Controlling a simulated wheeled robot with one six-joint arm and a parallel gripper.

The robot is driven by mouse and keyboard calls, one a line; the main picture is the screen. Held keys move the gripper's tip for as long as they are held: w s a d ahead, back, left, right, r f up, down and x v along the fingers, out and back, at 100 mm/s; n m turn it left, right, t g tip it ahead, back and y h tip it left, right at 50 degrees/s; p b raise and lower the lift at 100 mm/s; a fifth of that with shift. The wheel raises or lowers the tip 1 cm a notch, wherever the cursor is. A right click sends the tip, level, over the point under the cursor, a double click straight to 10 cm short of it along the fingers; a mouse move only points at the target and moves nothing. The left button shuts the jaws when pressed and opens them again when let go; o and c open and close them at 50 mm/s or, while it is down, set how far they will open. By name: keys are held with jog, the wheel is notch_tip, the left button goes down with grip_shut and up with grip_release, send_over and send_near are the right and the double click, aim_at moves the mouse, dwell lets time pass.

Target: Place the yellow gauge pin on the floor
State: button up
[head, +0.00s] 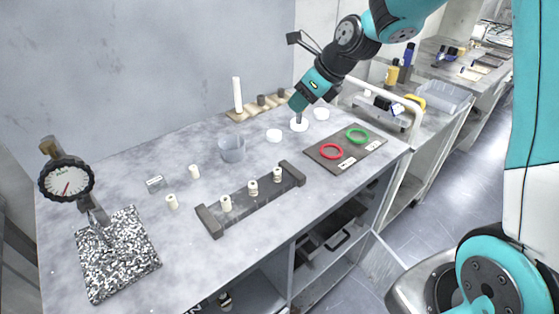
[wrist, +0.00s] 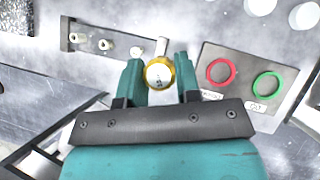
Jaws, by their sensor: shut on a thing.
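The yellow gauge pin (wrist: 160,73) is held between the two fingers of my gripper (wrist: 160,78) in the wrist view. Its round end, with a yellow rim and a pale marked face, points at the camera. My gripper (head: 298,104) is above the back of the grey worktable (head: 130,185) in the head view, near the white discs. I cannot make out the pin clearly there. The grey floor (head: 432,180) shows to the right of the table, well away from my gripper.
A dark board (head: 345,165) with red and green rings lies at the table's right end. A dark rack (head: 250,205) holds several pale pins. A grey cup (head: 232,149) stands behind it. A dial gauge (head: 67,179) stands at left. A railed cart (head: 400,115) stands beyond the table.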

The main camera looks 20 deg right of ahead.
jog(key=shift+a+f+p, duration=0.15)
jog(key=shift+f+p, duration=0.2)
jog(key=shift+f, duration=3.65)
jog(key=shift+a+f+p, duration=0.15)
jog(key=shift+f+p, duration=0.15)
jog(key=shift+f, duration=3.7)
jog(key=shift+f, duration=0.1)
jog(key=o, duration=0.9)
